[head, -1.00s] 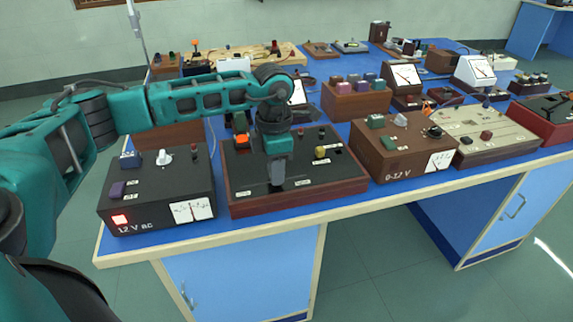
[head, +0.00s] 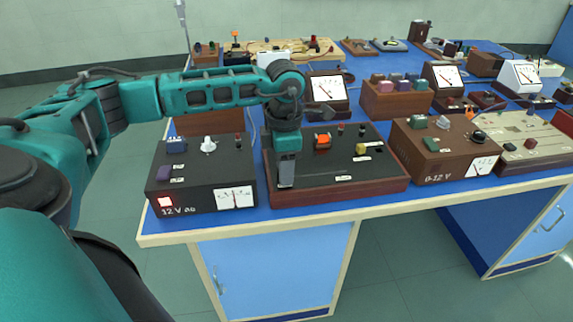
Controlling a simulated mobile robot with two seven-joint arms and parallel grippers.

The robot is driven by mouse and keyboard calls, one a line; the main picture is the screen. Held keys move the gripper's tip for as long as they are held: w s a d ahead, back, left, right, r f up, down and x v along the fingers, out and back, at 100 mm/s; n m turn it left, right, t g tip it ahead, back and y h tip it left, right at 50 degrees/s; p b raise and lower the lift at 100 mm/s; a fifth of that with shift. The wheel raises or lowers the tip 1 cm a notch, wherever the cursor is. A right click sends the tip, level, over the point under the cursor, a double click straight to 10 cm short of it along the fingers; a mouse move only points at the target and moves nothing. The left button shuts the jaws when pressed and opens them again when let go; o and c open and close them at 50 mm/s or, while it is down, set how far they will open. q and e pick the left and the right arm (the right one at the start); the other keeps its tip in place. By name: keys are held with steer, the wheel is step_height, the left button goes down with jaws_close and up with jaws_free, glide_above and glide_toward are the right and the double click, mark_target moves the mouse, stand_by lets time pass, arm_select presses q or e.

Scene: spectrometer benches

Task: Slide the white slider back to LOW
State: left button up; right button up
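My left gripper (head: 286,184) points down over the left part of a black-topped panel on a brown wooden base (head: 385,185). Its grey fingers are seen nearly edge-on, so I cannot tell whether they are open or shut, or whether they touch the panel. I cannot make out a white slider on this panel; the gripper and wrist hide part of its left side. The LOW marking is not readable. A white label (head: 343,178) lies near the panel's front. My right gripper is not in view.
A black 12 V ac box (head: 195,200) with a white knob (head: 208,143) stands close on the left. A brown 0-12 V box (head: 430,165) stands on the right. An orange part (head: 323,140) and a yellow knob (head: 361,149) rise from the panel. The blue bench (head: 330,208) has a narrow free front strip.

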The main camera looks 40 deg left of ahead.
arm_select(q)
steer(key=shift+o, duration=0.5)
steer(key=shift+w+d, duration=0.1)
steer(key=shift+r, duration=0.1)
steer(key=shift+r, duration=0.4)
step_height(320, 180, up, 12)
steer(key=shift+p, duration=0.45)
steer(key=shift+f, duration=0.1)
